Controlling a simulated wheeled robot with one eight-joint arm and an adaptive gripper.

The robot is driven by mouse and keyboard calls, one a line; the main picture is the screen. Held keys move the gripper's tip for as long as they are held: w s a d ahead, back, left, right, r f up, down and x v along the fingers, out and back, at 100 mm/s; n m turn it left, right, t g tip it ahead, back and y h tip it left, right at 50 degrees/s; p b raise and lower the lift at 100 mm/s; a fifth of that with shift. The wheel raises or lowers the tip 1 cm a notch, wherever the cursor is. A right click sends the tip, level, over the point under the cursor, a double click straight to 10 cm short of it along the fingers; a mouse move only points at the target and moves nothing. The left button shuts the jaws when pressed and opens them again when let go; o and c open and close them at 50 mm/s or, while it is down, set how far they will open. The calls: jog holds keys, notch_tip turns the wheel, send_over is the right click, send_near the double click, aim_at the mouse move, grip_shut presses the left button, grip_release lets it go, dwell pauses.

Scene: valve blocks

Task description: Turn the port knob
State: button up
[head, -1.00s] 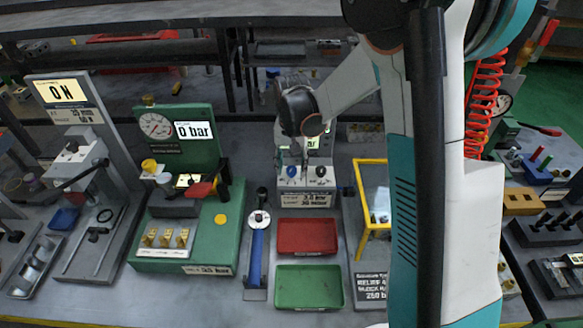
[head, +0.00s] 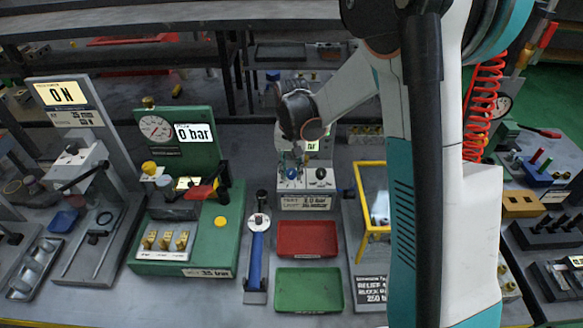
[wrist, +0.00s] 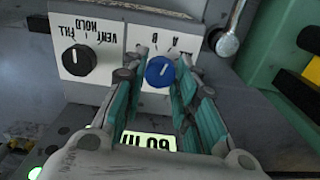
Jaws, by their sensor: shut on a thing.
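The port knob is a round blue knob (wrist: 160,71) with a white pointer line. It sits on a white panel marked A and B, seen upside down in the wrist view. It also shows in the head view (head: 291,173) on the front of a small test unit. My gripper (wrist: 163,60) is shut on the blue knob, with one teal finger on each side of it. In the head view my gripper hangs just above the knob, its fingertips hard to make out. A black knob (wrist: 79,60) marked FILL, HOLD and VENT stands beside it, untouched.
A lit display (wrist: 148,142) is near my fingers. A metal lever with a ball end (wrist: 227,43) stands close to the knob panel. A red tray (head: 307,239) and a green tray (head: 308,291) lie before the unit. A yellow frame (head: 361,235) stands at right.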

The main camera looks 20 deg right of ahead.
aim_at(292, 171)
jog(key=n, duration=0.6)
jog(key=shift+n, duration=0.4)
dwell(0.5)
jog(key=o, duration=1.1)
notch_tip(292, 171, up, 12)
